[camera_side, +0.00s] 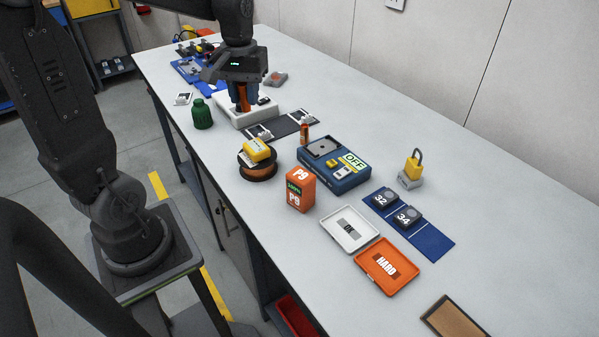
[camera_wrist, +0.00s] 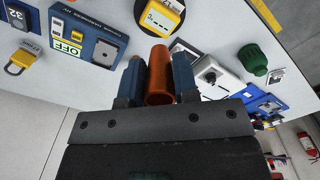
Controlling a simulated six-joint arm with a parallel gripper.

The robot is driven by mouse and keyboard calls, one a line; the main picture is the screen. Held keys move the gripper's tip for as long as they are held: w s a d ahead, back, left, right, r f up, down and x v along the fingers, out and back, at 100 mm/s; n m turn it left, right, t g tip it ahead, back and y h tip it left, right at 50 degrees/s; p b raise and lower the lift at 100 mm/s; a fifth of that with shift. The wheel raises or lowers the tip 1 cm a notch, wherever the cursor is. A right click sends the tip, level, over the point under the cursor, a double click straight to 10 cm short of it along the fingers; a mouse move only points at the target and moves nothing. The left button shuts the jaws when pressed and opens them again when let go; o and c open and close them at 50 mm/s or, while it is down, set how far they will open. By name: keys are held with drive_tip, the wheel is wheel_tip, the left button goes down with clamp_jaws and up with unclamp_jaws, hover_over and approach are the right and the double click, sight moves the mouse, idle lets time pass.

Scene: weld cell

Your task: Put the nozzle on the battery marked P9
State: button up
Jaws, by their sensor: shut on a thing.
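The battery marked P9 (camera_side: 301,190) is an orange block with a dark green band, standing upright near the middle of the table in the side view. It is not seen in the wrist view. The nozzle also shows in the side view (camera_side: 243,97), partly hidden by the fingers. I cannot tell whether its lower end touches the tray.
White (camera_side: 350,231) and orange (camera_side: 383,283) trays lie nearer.

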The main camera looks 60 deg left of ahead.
drive_tip(key=d+r+m, duration=0.2)
drive_tip(key=d+m, duration=0.1)
drive_tip(key=d, duration=0.2)
hover_over(301, 174)
wheel_tip(301, 174, down, 7)
drive_tip(key=shift+f, duration=2.1)
drive_tip(key=shift+f, duration=0.15)
drive_tip(key=o, duration=0.9)
